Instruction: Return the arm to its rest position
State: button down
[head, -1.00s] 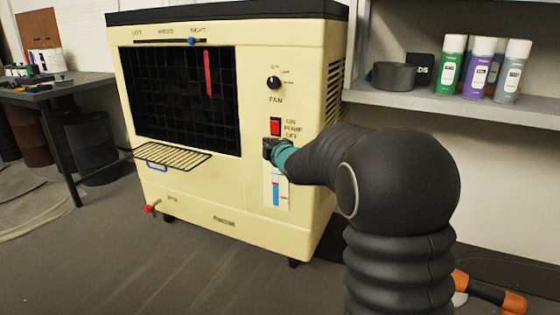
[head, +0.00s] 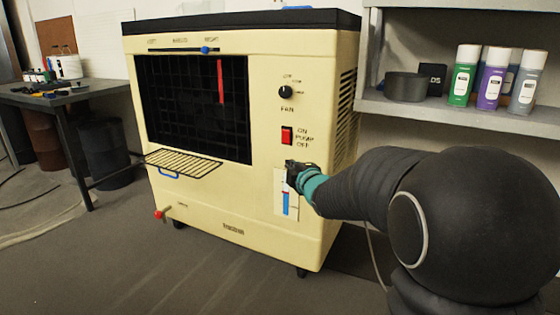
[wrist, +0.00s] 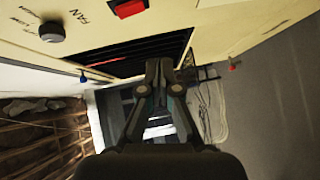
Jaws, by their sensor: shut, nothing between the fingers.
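My gripper (head: 291,170) is in front of the cream cooler's panel in the head view, just below the red pump switch (head: 287,135) and over the top of the blue level gauge (head: 287,201). In the wrist view my gripper (wrist: 160,68) has its fingers together with nothing between them. The cooler (head: 200,217) stands upright on the floor. Its fan knob (head: 286,92) is above the switch. The wrist view also shows the knob (wrist: 52,32) and the red switch (wrist: 130,8). I cannot tell whether the gripper touches the panel.
A wire rack (head: 183,162) juts from the cooler's front. A shelf (head: 440,113) with several spray cans and a dark round container (head: 406,87) is at the right. A workbench (head: 60,95) with tools stands at the left. Open floor (head: 110,265) lies in front.

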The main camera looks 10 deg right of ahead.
jog(key=s+d+f+m+g+h, duration=0.2)
jog(key=f+m, duration=0.2)
jog(key=f, duration=0.1)
jog(key=s+d+f+m+g+h, duration=0.1)
jog(key=s+d+f+m+g, duration=0.15)
jog(key=f, duration=0.25)
jog(key=s+f+m+g+h+p, duration=0.1)
jog(key=s+m+g, duration=0.35)
jog(key=s, duration=0.35)
jog(key=s+a+r+m+g+p, duration=0.1)
jog(key=s+r+m+p, duration=0.15)
jog(key=s, duration=0.55)
jog(key=s+a+r+m+g+y+p, duration=0.1)
jog(key=s+a+r+m+p, duration=0.15)
jog(key=s, duration=0.65)
jog(key=s+a+r+m+g+p, duration=0.1)
jog(key=s+r+m+g+p, duration=0.15)
jog(key=s, duration=0.55)
notch_tip(320, 180, up, 6)
jog(key=s+t+p, duration=0.2)
jog(key=shift+s+a, duration=0.3)
jog(key=shift+s, duration=0.05)
